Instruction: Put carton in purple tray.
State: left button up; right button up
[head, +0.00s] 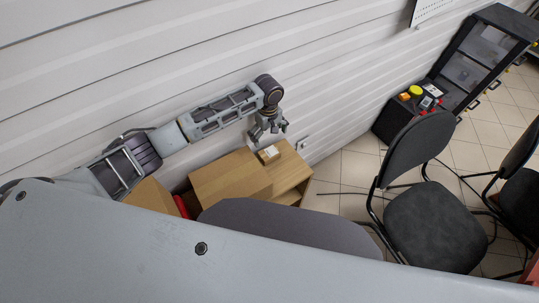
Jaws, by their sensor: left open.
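A small tan carton (269,154) with a pale label sits near the back edge of a wooden surface (291,174). My left arm reaches in from the left, and its gripper (268,133) is open and points down just above the carton. The view does not settle whether the fingers touch the carton. I see no purple tray in this view. My right gripper is not in view.
A larger cardboard box (228,175) stands beside the carton, with another box (152,196) and a red thing (181,206) further left. The ribbed wall (170,60) is close behind. Black chairs (430,222) and a dark cabinet (485,60) stand right.

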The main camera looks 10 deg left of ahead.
pick_arm(q)
send_over(269, 152)
notch_tip(269, 152, down, 6)
jog(key=shift+f, duration=0.25)
jog(key=shift+f+b, duration=0.3)
jog(key=shift+f, duration=0.05)
jog(key=shift+s+f, duration=0.1)
jog(key=shift+f, duration=0.05)
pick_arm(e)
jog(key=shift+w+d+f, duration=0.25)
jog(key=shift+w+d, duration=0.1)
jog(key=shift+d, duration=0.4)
